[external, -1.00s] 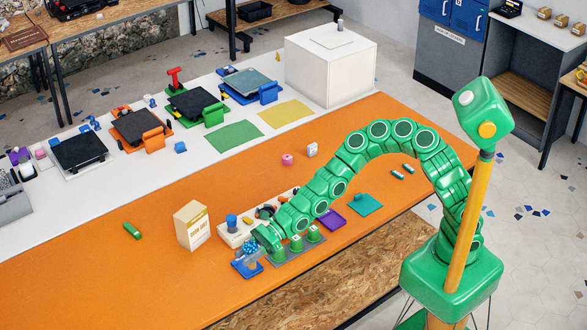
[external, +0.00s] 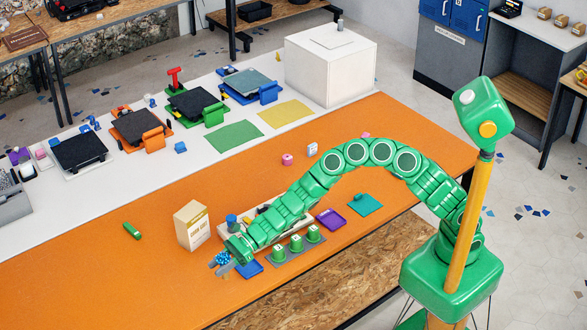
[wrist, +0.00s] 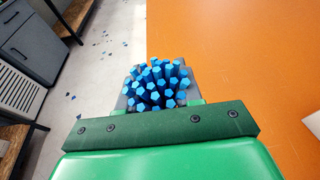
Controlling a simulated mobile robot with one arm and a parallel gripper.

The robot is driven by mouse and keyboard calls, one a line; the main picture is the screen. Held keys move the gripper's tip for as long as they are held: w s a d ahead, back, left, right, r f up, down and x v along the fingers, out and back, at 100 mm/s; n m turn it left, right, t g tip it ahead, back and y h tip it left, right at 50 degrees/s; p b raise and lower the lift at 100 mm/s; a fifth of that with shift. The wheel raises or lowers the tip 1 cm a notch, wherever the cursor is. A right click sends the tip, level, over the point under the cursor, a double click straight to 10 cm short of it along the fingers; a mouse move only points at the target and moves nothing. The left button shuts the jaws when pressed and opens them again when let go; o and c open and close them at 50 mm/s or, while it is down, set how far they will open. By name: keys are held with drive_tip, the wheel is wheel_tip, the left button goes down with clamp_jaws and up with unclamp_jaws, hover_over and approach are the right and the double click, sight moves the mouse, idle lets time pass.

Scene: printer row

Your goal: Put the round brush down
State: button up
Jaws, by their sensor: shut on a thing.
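The round brush shows as a cluster of blue bristles (external: 222,257) at my gripper (external: 223,266), near the front edge of the orange table (external: 100,275). In the wrist view the blue bristles (wrist: 155,84) fill the space between the grey fingers of my gripper (wrist: 155,98). My gripper is shut on the brush. The brush's lower part is hidden by the fingers and palm. I cannot tell how high the brush is above the table.
A grey rack with green-topped pieces (external: 296,245), a purple tray (external: 331,219) and a teal mat (external: 365,204) lie to the right. A cream box (external: 192,226) stands behind my gripper. A green piece (external: 132,231) lies left. The table's left front is clear.

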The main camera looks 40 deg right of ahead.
drive_tip(key=shift+w+a+f, duration=0.4)
drive_tip(key=shift+a+f, duration=0.3)
drive_tip(key=shift+f, duration=0.75)
drive_tip(key=shift+w+a+f, duration=0.45)
drive_tip(key=shift+a+f, duration=0.2)
drive_tip(key=shift+f, duration=0.85)
drive_tip(key=shift+w+a+f, duration=0.4)
drive_tip(key=shift+a+f, duration=0.3)
drive_tip(key=shift+f, duration=0.75)
drive_tip(key=shift+f, duration=0.1)
drive_tip(key=o, duration=1)
drive_tip(key=v, duration=1.2)
